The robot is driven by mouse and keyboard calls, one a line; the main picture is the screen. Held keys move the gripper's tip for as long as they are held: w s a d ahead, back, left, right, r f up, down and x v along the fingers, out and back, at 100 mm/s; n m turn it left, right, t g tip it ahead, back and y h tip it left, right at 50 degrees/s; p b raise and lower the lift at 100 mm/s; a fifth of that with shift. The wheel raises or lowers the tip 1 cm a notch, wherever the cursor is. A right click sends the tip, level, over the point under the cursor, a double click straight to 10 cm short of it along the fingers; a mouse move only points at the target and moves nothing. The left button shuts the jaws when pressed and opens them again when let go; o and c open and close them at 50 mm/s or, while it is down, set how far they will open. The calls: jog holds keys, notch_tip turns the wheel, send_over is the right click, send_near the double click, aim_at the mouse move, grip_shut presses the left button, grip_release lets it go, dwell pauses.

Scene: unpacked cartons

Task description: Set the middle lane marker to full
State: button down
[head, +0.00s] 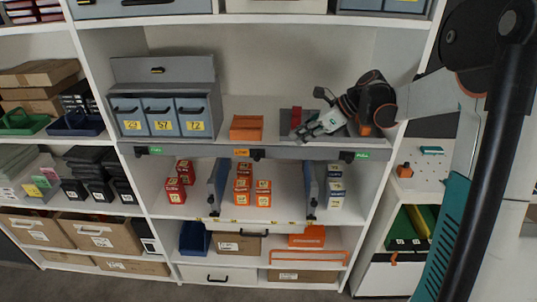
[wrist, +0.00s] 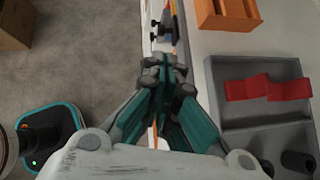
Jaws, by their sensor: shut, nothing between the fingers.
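The middle lane marker (head: 258,154) is a small black slider on the grey rail along the shelf's front edge. An orange label (head: 241,152) shows to its left; its text is too small to read surely. In the wrist view a black slider (wrist: 165,29) lies just beyond my fingertips, with orange beside it. My gripper (head: 306,133) is shut and empty, to the right of the middle marker and above the rail. In the wrist view my gripper (wrist: 167,70) shows its fingers together, apart from the slider.
The left marker (head: 140,150) and right marker (head: 346,155) each have a green label on their right. A grey tray (wrist: 275,105) with a red piece (wrist: 265,88) sits beside my gripper. An orange bin (head: 246,127) and a grey drawer unit (head: 163,75) stand farther left on the shelf.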

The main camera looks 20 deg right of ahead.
jog(key=b, duration=0.3)
send_near(250, 155)
jog(key=f, duration=0.1)
jog(key=s+f, duration=0.1)
jog(key=f, duration=0.1)
jog(key=a+f, duration=0.1)
jog(key=shift+s+f, duration=0.15)
jog(key=shift+f, duration=0.15)
jog(key=a, duration=0.2)
jog(key=w+a, duration=0.1)
jog(key=a, duration=0.1)
jog(key=w+a, duration=0.1)
jog(key=a, duration=0.1)
jog(key=shift+d+r, duration=0.1)
jog(key=p+v, duration=0.3)
jog(key=v, duration=1.1)
jog(key=shift+s, duration=0.1)
